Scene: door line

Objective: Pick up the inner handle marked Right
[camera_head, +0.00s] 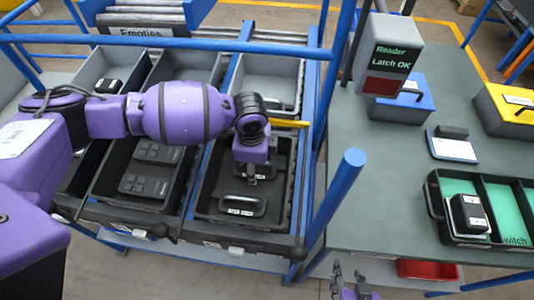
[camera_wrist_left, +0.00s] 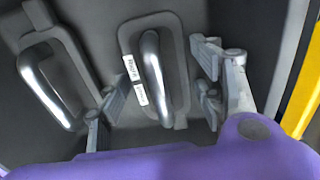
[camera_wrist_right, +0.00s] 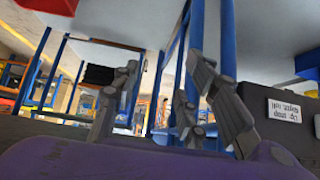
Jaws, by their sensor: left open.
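In the left wrist view a silver bar handle on a dark base (camera_wrist_left: 153,75) has a white label that appears to read Right; a smaller label beside it is too small to read. My left gripper (camera_wrist_left: 160,92) is open, with its fingers on either side of this handle and apart from the bar. In the head view my left gripper (camera_head: 259,174) is over the black bin (camera_head: 288,195) and partly hides the handle beneath it. A second handle (camera_head: 243,205) lies nearer the bin's front; it also shows in the left wrist view (camera_wrist_left: 45,85). My right gripper (camera_wrist_right: 160,95) is open and empty.
Bins with dark parts (camera_head: 150,165) stand to the left. A blue post (camera_head: 338,195) rises right of the rack. The grey table (camera_head: 385,190) holds a reader (camera_head: 387,60) showing Latch OK, a blue box (camera_head: 405,105), a yellow box (camera_head: 505,112) and a divided black tray (camera_head: 433,200).

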